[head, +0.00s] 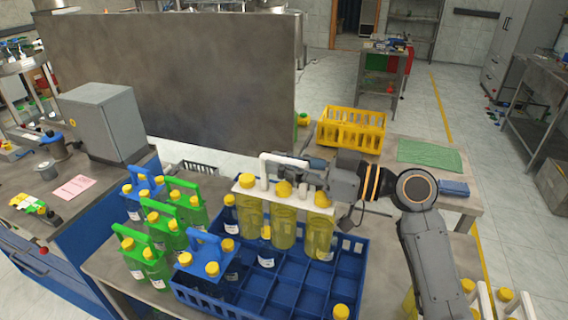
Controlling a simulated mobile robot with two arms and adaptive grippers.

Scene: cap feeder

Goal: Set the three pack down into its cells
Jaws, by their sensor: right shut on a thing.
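The three pack (284,226) is a row of yellow-green bottles with yellow caps, joined by a white carrier with a handle. It hangs upright over the back part of the blue crate (300,247), which is divided into cells. My right gripper (305,170) is shut on the white handle. Whether the bottle bottoms are inside cells or above them I cannot tell. The crate holds a blue-handled pack (205,252) at its left, a few dark bottles and a yellow-capped bottle (341,312) at the front. Many front and right cells look empty. My left gripper is not in view.
Green-handled bottle packs (150,250) and a blue-handled pack stand left of the crate. White-handled packs (505,300) stand at the lower right. A yellow crate (352,130), a green cloth (428,153) and a grey panel (170,75) are behind.

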